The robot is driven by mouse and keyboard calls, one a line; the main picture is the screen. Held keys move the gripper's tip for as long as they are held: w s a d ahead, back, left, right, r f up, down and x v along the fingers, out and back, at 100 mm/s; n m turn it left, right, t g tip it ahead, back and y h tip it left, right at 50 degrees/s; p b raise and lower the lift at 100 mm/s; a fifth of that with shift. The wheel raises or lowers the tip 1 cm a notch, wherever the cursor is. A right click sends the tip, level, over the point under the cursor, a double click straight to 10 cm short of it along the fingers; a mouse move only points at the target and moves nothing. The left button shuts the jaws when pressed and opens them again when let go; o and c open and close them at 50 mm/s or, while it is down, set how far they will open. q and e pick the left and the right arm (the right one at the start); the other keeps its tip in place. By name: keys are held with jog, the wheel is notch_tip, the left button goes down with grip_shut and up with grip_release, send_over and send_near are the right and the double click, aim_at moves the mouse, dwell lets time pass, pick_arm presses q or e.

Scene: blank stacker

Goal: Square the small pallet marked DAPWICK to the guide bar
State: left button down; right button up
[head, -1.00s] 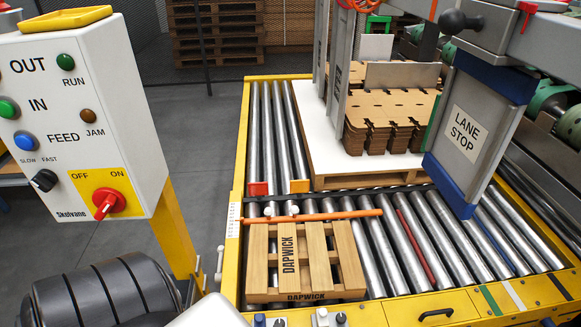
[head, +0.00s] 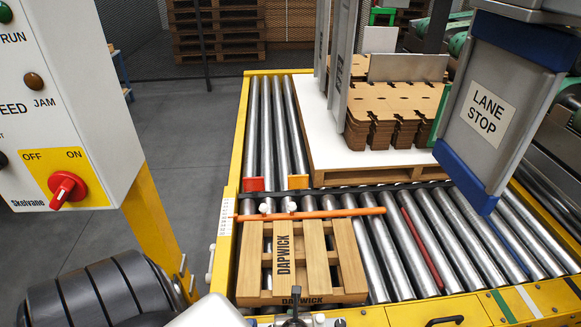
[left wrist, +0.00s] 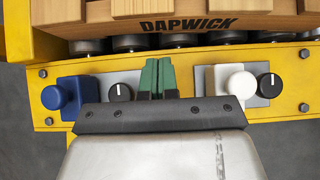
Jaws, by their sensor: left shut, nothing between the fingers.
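The small wooden pallet marked DAPWICK (head: 316,256) lies on the rollers at the near left of the conveyor. Its near edge shows at the top of the left wrist view (left wrist: 190,24). The orange guide bar (head: 335,213) runs along the pallet's far edge; I cannot tell whether they touch all along. My left gripper (left wrist: 157,64) is shut and empty, with green fingertips, low over the yellow frame just short of the pallet's near edge. It also shows at the bottom of the head view (head: 295,299). My right gripper is out of view.
Knobs, including a blue button (left wrist: 55,97) and a white one (left wrist: 241,84), flank my left gripper on the frame. A white-topped pallet (head: 318,150) with brown card stacks (head: 390,112) stands beyond the bar. A LANE STOP plate (head: 480,112) hangs at right. A control box (head: 85,110) stands left.

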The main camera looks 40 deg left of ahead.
aim_at(290, 300)
pick_arm(q)
jog(key=w+a, duration=0.1)
jog(key=w+a+f, duration=0.1)
jog(key=a, duration=0.1)
jog(key=shift+w+f+b, duration=0.15)
jog(key=shift+w+b, duration=0.15)
jog(key=shift+b, duration=0.1)
jog(key=shift+w+a, duration=0.35)
jog(key=shift+a, duration=0.05)
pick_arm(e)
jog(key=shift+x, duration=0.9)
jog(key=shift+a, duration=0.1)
